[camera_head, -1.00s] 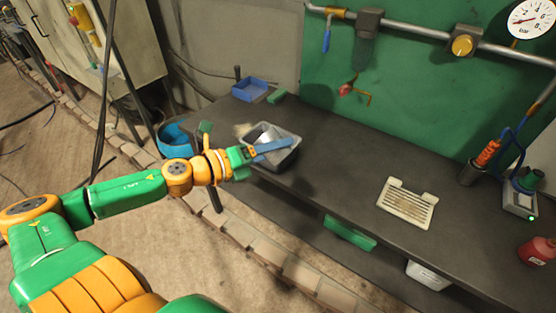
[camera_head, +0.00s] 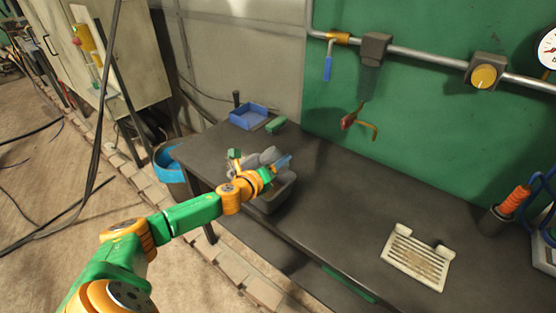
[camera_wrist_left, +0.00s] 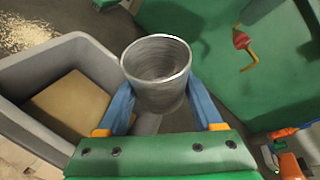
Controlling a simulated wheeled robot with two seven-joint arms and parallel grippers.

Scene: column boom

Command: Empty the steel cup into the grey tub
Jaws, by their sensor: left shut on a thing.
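The steel cup (camera_wrist_left: 158,72) is gripped between the blue fingers of my left gripper (camera_wrist_left: 160,100). Its round mouth faces the wrist camera, and its inside looks bare grey. The grey tub (camera_wrist_left: 85,60) is left of the cup in the wrist view, with a flat tan layer in its bottom. In the head view my left gripper (camera_head: 281,162) is over the grey tub (camera_head: 270,206) on the bench, and arm and cup partly hide the tub. The cup's exact tilt is hard to tell. My right gripper is not in view.
Pale grains (camera_wrist_left: 25,35) lie scattered on the bench beside the tub. A blue tray (camera_head: 248,116) and a green block (camera_head: 276,125) are behind. A cream slotted plate (camera_head: 416,257) lies to the right. A red-handled valve (camera_head: 349,121) is on the green wall. The middle bench is clear.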

